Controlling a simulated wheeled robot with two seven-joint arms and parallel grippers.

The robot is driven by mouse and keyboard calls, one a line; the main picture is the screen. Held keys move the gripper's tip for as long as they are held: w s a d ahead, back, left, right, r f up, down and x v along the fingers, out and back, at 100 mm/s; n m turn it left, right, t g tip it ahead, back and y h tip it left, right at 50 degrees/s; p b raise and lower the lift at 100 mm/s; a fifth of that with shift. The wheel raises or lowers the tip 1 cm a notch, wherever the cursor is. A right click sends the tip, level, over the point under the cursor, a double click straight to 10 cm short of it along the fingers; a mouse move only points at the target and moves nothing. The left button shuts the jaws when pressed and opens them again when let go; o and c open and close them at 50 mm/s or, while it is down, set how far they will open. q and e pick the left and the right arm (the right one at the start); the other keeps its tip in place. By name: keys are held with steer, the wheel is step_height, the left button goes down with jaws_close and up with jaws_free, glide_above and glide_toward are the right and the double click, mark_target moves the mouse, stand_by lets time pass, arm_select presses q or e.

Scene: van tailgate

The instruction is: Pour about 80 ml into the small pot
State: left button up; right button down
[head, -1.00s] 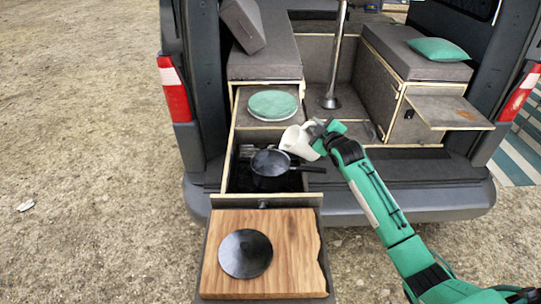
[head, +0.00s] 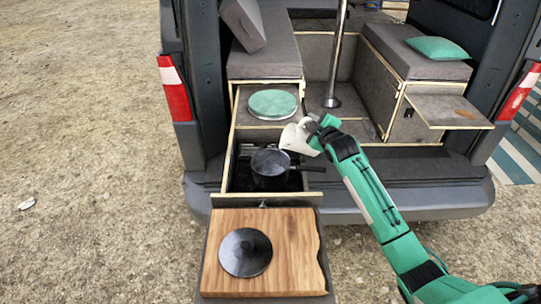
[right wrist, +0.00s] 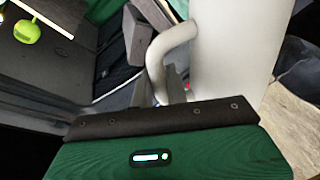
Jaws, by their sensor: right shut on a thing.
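The small pot (head: 271,171) is dark, with a handle pointing right, and sits in the pulled-out drawer. A white jug (head: 297,139) is tilted to the left, just above and behind the pot's right side. My right gripper (head: 316,128) is shut on the jug's handle. The right wrist view shows the pale jug body (right wrist: 238,45) and its curved handle running down to my right gripper (right wrist: 168,92). I cannot see any stream of liquid, and the pot's contents are too dark to tell. My left gripper is not in view.
A wooden board (head: 296,250) with a black round lid (head: 245,253) is at the drawer's front. A green round plate (head: 272,104) lies behind the pot. A metal post (head: 336,55) stands behind the jug. A small side table (head: 445,112) is at right.

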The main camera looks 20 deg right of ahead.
steer(key=shift+a+r+n, duration=0.5)
steer(key=shift+r, duration=0.05)
stand_by(1.7)
